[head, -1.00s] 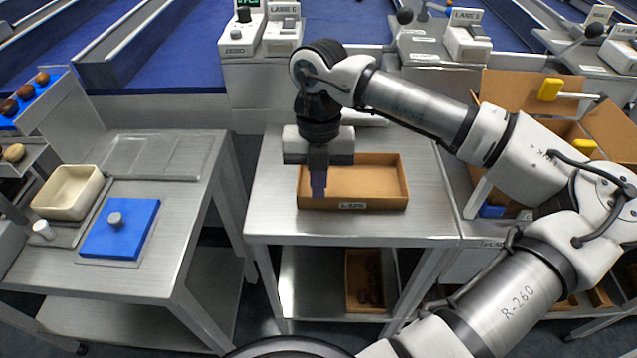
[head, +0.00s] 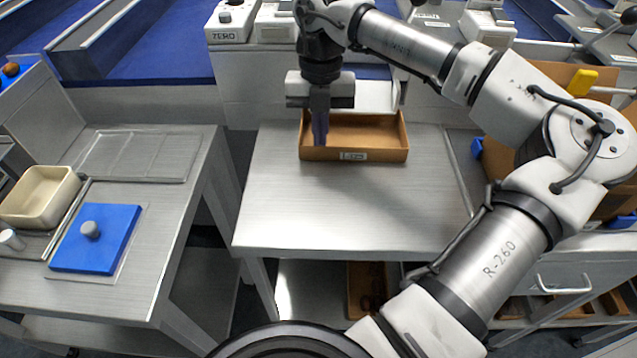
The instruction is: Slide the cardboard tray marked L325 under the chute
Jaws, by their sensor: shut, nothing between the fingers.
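The open brown cardboard tray (head: 385,154) sits upright on the middle steel table. My gripper (head: 320,144) is shut and points down at the left part of the tray. Its fingertips overlap the tray's inside and the top of the front wall; I cannot tell whether they touch. A pale metal plate (head: 375,97), perhaps the chute's lip, shows just behind the tray, partly hidden by my arm and gripper.
The middle table's bare top (head: 350,210) is clear in front of the tray. A cardboard box (head: 560,75) stands at right behind my arm. A ZERO unit (head: 231,22) stands at the back.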

